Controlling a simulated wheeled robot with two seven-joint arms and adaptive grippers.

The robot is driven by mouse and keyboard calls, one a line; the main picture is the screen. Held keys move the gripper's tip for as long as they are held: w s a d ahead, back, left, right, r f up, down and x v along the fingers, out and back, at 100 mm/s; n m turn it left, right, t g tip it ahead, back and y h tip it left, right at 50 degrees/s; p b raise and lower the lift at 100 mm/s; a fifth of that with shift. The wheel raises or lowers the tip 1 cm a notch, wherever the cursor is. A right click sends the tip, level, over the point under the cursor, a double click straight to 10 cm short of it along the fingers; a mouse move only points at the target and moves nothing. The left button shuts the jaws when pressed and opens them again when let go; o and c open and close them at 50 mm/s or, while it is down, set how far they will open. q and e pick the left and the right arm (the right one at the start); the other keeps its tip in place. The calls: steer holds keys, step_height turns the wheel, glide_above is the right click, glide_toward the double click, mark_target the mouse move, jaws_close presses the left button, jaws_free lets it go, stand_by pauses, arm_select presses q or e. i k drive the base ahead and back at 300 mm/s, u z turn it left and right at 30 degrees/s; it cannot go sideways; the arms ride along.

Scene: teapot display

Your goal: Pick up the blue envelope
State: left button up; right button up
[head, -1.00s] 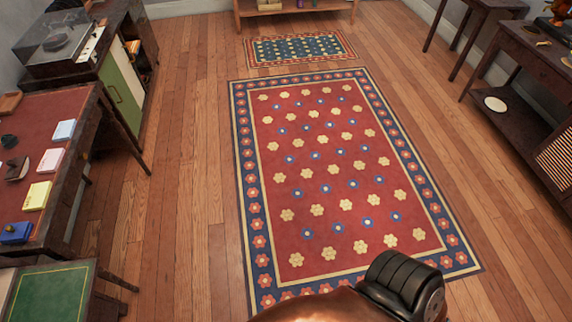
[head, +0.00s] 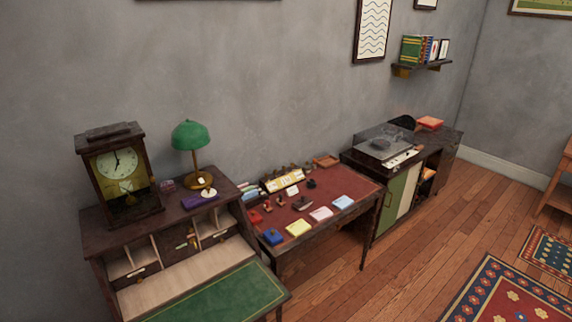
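A flat pale-blue piece (head: 343,202) lies at the front right of the red-topped desk (head: 330,184). It could be the blue envelope or a pad of paper; it is too small to tell. A pink piece (head: 321,214) and a yellow piece (head: 298,228) lie in a row to its left. A small dark-blue block (head: 273,237) sits at the desk's front left corner. Neither of my grippers is in view.
A writing desk with a green fold-down top (head: 220,298) stands at left, bearing a clock (head: 122,168) and a green lamp (head: 190,136). A record-player cabinet (head: 390,205) stands right of the red desk. Wooden floor (head: 400,275) is clear in front.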

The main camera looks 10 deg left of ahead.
mark_target(249, 195)
steer(key=u, duration=0.05)
steer(key=k, duration=0.4)
steer(key=z, duration=1)
steer(key=i, duration=3.25)
steer(key=u, duration=1.5)
steer(key=i, duration=1.05)
steer(key=u, duration=0.9)
